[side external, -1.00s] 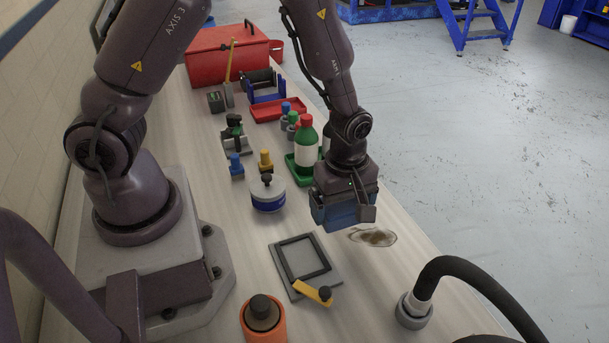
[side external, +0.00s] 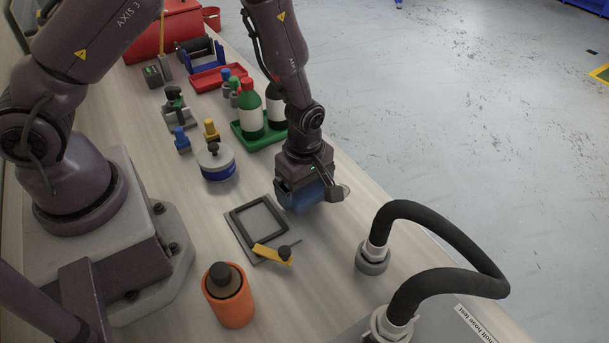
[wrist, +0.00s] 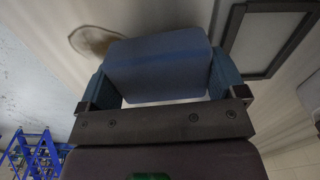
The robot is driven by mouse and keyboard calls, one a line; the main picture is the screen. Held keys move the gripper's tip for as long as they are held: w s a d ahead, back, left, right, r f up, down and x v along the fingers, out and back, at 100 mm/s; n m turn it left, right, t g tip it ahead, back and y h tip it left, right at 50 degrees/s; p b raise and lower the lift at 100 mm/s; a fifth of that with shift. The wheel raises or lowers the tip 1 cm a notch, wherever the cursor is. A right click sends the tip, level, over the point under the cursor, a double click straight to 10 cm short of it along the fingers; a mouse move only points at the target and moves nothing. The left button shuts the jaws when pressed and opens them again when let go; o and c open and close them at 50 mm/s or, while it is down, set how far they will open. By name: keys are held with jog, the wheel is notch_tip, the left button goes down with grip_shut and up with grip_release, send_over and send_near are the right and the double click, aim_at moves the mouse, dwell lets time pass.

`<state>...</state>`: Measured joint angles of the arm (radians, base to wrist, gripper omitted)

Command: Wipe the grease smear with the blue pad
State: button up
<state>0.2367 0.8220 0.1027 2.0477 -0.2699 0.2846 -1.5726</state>
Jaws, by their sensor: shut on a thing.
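My gripper (wrist: 158,92) is shut on the blue pad (wrist: 158,66), which lies between the two fingers in the wrist view. In the side external view the pad (side external: 305,196) is under my gripper, low over the bench. I cannot tell whether it touches the top. The brown grease smear (wrist: 90,40) shows at the pad's upper left in the wrist view, its near part hidden by the pad. In the side external view only the smear's right end (side external: 345,190) shows beside my gripper; the rest is hidden behind it.
A grey plate with a black frame (side external: 258,219) and yellow lever (side external: 270,254) lies left of the pad. A black hose (side external: 440,225) loops at the right. Bottles in a green tray (side external: 255,140) stand behind. An orange container (side external: 229,300) stands in front.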

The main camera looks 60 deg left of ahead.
aim_at(323, 183)
jog(key=shift+f, duration=0.65)
jog(key=shift+w+r, duration=0.15)
jog(key=shift+w, duration=0.55)
jog(key=shift+w+f, duration=0.2)
jog(key=shift+w, duration=0.55)
jog(key=shift+w+f, duration=0.15)
jog(key=shift+w, duration=3.65)
jog(key=shift+s, duration=5.4)
jog(key=shift+w+r, duration=0.1)
jog(key=shift+r, duration=3.9)
